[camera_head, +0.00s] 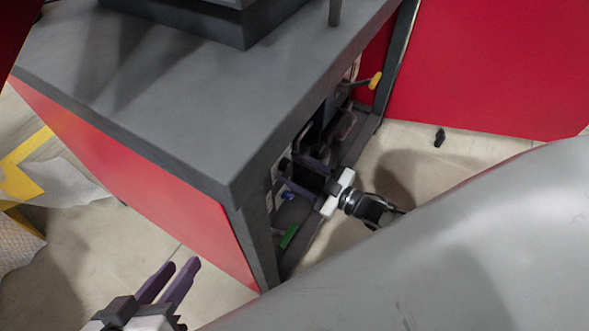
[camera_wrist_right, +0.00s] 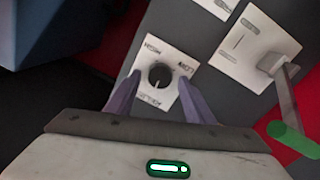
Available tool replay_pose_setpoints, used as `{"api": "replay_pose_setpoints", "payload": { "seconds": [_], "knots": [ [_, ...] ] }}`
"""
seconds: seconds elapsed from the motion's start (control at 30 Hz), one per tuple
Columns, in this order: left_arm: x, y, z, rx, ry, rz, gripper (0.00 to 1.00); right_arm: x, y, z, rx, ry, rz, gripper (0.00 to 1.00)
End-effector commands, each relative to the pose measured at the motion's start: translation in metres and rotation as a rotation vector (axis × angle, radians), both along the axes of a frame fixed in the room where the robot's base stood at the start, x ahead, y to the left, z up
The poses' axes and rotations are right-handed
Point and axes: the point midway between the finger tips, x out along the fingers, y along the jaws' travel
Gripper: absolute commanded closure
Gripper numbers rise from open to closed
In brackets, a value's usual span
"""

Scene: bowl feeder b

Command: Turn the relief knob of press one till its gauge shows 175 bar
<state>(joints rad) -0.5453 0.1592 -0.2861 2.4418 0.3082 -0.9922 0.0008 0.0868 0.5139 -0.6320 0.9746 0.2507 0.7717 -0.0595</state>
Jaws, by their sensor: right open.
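The relief knob (camera_wrist_right: 159,75) is a small round black knob with a pale pointer line, on a white labelled plate (camera_wrist_right: 165,95) in the right wrist view. My right gripper (camera_wrist_right: 160,82) is open, one purple finger on each side of the knob; I cannot tell whether they touch it. In the head view my right gripper (camera_head: 303,174) reaches into the open side of the grey-and-red press cabinet (camera_head: 190,90), and the knob is hidden there. My left gripper (camera_head: 182,266) is open and empty, low in front of the red panel. No readable gauge shows in either view.
A yellow-tipped lever (camera_head: 375,80) sticks out of the cabinet opening. An open red door (camera_head: 490,65) stands at right. A small black object (camera_head: 440,137) lies on the floor.

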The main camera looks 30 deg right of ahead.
Motion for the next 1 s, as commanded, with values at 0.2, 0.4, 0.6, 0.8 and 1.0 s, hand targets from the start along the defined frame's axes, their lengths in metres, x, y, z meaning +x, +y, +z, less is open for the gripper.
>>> {"api": "replay_pose_setpoints", "payload": {
  "seconds": [0.2, 0.4, 0.6, 0.8, 1.0],
  "knots": [
    [-0.0002, 0.0001, -0.0001, 0.000, 0.001, 0.000, 0.69, -0.0003, -0.0001, 0.0000, 0.000, 0.000, 0.000, 0.80],
    [-0.0004, 0.0000, -0.0004, 0.001, 0.001, -0.001, 0.69, -0.0004, -0.0001, 0.0000, 0.003, 0.001, 0.000, 0.93],
    [-0.0006, 0.0000, -0.0010, 0.003, 0.003, -0.001, 0.69, -0.0005, -0.0004, 0.0002, 0.037, 0.022, 0.000, 0.93],
    [-0.0010, 0.0002, -0.0024, 0.004, 0.007, -0.001, 0.69, -0.0002, -0.0009, 0.0006, 0.132, 0.077, 0.000, 0.93],
    [-0.0013, 0.0004, -0.0041, 0.007, 0.010, -0.001, 0.69, 0.0001, -0.0019, 0.0008, 0.281, 0.167, 0.000, 0.93]
  ]
}}
